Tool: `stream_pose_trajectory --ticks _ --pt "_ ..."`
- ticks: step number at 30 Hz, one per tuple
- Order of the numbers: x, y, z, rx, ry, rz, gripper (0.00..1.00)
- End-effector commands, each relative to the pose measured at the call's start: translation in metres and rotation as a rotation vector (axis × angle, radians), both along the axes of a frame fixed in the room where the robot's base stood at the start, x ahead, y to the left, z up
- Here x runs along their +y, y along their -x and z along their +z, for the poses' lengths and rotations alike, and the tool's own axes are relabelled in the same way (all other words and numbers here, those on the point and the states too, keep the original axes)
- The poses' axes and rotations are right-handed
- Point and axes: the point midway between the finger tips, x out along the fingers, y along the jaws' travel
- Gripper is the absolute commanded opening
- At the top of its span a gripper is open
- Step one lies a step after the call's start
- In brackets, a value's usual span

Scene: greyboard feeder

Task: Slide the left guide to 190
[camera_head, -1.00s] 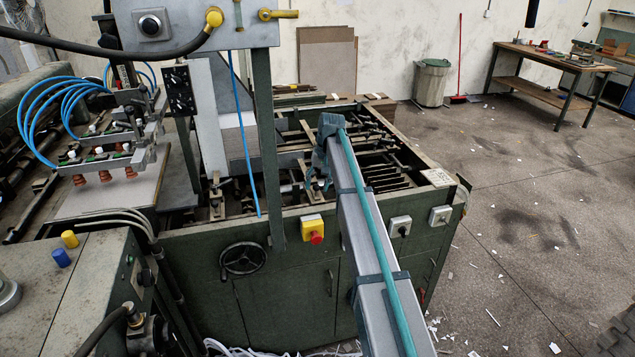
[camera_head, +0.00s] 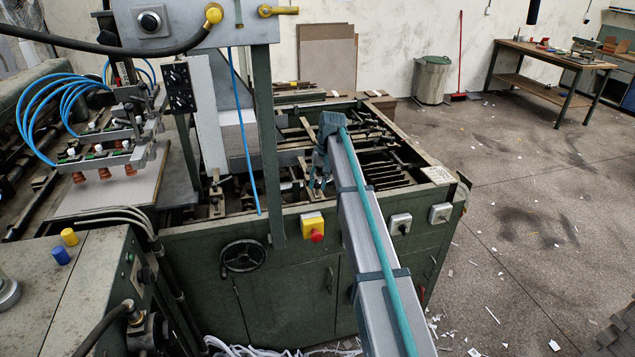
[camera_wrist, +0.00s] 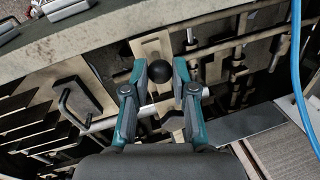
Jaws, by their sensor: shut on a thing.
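In the wrist view, my gripper (camera_wrist: 160,76) has its two teal-and-grey fingers on either side of a black ball knob (camera_wrist: 160,71), shut on it. The knob sits over a pale beige block (camera_wrist: 150,46) on the feeder's rods, which looks like the guide. In the head view, my gripper (camera_head: 319,178) reaches down into the feeder frame (camera_head: 420,160), and the knob is too small or hidden to make out. I cannot read a scale or the number 190 in either view.
In the wrist view, a dark bent handle (camera_wrist: 75,108) stands left of the fingers, and a blue hose (camera_wrist: 298,75) runs at the right. Metal rods and bars lie close around the gripper. In the head view, a yellow box with a red button (camera_head: 313,227) is on the front panel.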

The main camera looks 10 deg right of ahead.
Motion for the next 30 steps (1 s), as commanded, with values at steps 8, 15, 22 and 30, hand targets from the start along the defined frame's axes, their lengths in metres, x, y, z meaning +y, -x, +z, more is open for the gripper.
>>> stream_pose_trajectory --ticks 8,15,22,30 --pt "-0.003 0.036 -0.001 0.008 0.001 0.001 0.0" --pt "-0.003 0.033 -0.001 0.005 0.0 0.001 0.36" --pt "-0.003 0.033 -0.001 0.005 0.001 0.001 0.5" --pt "-0.004 0.033 0.004 0.005 0.001 0.001 0.5"
